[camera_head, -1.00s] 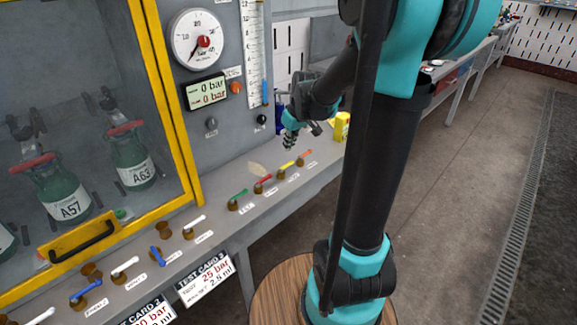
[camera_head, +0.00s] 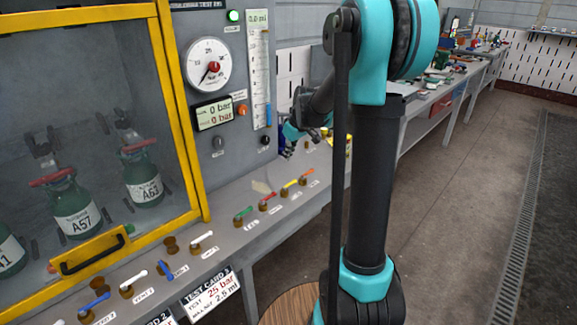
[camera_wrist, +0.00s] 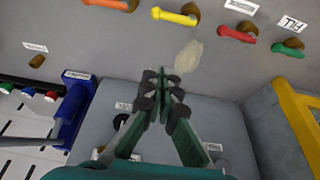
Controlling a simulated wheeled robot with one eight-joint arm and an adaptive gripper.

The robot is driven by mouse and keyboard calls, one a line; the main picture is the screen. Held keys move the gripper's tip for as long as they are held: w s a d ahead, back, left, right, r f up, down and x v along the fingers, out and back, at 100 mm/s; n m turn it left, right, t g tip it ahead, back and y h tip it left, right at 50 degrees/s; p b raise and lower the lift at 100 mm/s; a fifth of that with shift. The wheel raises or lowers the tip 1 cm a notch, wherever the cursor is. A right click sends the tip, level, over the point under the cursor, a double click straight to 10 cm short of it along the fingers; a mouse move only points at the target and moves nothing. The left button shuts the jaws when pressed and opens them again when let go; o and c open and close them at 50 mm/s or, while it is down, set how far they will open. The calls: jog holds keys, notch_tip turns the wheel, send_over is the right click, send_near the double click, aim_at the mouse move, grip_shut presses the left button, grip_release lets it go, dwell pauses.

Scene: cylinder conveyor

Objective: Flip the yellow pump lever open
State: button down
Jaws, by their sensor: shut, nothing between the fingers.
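The yellow pump lever (camera_head: 290,184) sits on a brass valve on the grey bench ledge, between the red and orange levers. It also shows in the wrist view (camera_wrist: 175,16) at the top, its handle lying to the left of its brass body. My gripper (camera_head: 286,153) is past the lever row, close to the panel side, and apart from the yellow lever. In the wrist view my gripper (camera_wrist: 161,76) has its dark fingertips together with nothing between them, below the yellow lever in the picture. My arm hides part of the ledge's right end in the head view.
The orange lever (camera_head: 307,173), red lever (camera_head: 267,198) and green lever (camera_head: 243,213) stand close along the same ledge. A beige oval piece (camera_wrist: 188,56) lies near the fingertips. A blue block (camera_wrist: 74,110) is at left. The yellow-framed cabinet (camera_head: 180,110) stands left.

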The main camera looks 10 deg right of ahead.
aim_at(289, 185)
jog(key=x, duration=0.9)
jog(key=shift+s+d+f, duration=0.2)
jog(key=shift+s+d, duration=0.55)
jog(key=shift+s, duration=0.25)
jog(key=shift+s+d+f, duration=0.15)
jog(key=shift+s, duration=0.1)
jog(key=shift+s+d, duration=0.25)
jog(key=shift+s, duration=0.1)
